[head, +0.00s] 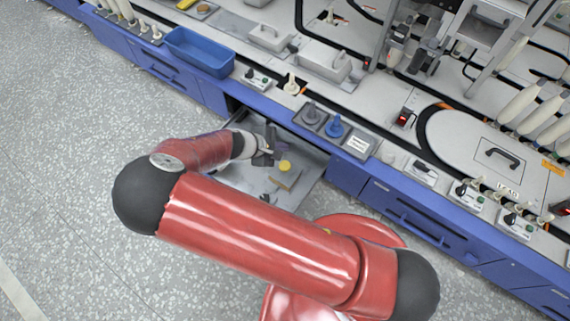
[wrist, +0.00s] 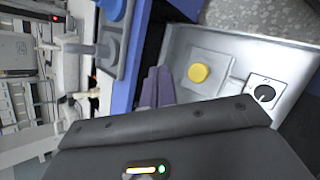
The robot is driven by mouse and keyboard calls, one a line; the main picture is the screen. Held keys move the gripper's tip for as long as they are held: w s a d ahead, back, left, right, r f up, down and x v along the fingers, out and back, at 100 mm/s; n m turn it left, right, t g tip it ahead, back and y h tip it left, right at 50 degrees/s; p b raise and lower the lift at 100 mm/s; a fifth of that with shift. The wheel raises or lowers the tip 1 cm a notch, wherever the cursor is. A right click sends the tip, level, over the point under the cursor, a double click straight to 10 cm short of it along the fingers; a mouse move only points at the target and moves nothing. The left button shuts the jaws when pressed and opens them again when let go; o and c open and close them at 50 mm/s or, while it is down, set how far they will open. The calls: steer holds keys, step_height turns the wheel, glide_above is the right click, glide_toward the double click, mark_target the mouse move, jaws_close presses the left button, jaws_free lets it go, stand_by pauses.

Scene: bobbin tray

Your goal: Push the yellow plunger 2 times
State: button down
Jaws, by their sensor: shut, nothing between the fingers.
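The yellow plunger (wrist: 199,73) is a round cap on a flat beige plate (wrist: 205,92) inside the grey metal tray in the wrist view. In the head view the yellow plunger (head: 285,165) shows just right of my gripper (head: 270,150). My gripper also shows in the wrist view (wrist: 158,75), its two purplish fingers together and empty. The fingertips are beside the plunger, to its left in the wrist view, and appear apart from it. My gripper's height above the plate is hard to tell.
The open grey tray (head: 310,168) sits in the blue bench front. A black knob (wrist: 264,93) on a white plate is in the tray. On the bench above are a blue knob (head: 335,127), a grey knob (head: 311,113) and a blue bin (head: 200,52).

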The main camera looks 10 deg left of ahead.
steer(key=b, duration=0.6)
glide_toward(286, 164)
steer(key=shift+w+d+f, duration=0.7)
steer(key=shift+w+d, duration=0.25)
steer(key=shift+d, duration=0.1)
steer(key=shift+w+d+f, duration=0.65)
steer(key=shift+w+d, duration=0.25)
steer(key=shift+d, duration=0.1)
steer(key=shift+f, duration=0.1)
steer(key=shift+f, duration=0.3)
steer(key=shift+f+b, duration=0.85)
steer(key=shift+f, duration=0.15)
stand_by(0.7)
steer(key=shift+r, duration=0.15)
steer(key=shift+r+p, duration=1.1)
steer(key=shift+r, duration=0.2)
steer(key=shift+r+p, duration=1.85)
steer(key=shift+r, duration=0.65)
